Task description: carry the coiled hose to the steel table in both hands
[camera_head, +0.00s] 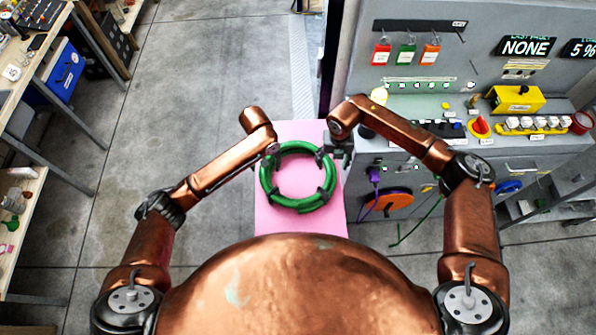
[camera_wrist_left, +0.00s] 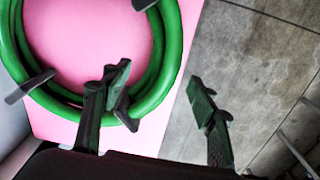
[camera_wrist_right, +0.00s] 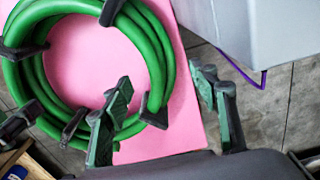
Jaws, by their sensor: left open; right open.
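The coiled green hose (camera_head: 301,204), bound with black clips, lies flat on a pink-topped stand (camera_head: 300,223) in front of me. My left gripper (camera_wrist_left: 160,105) is open at the coil's left side in the head view. In the left wrist view one finger is over the coil's inside and the other is outside, over the floor. My right gripper (camera_wrist_right: 163,100) is open at the coil's right side, its fingers likewise on either side of the hose rim. I cannot tell whether the fingers touch the hose. I cannot pick out a steel table for certain.
A grey control panel (camera_head: 405,105) with switches, tags and an orange reel (camera_head: 392,203) stands close on the right. Benches with a blue box (camera_head: 62,70) line the left edge. A grey shelf (camera_head: 550,200) is at far right. Concrete floor (camera_head: 190,100) is clear left of the stand.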

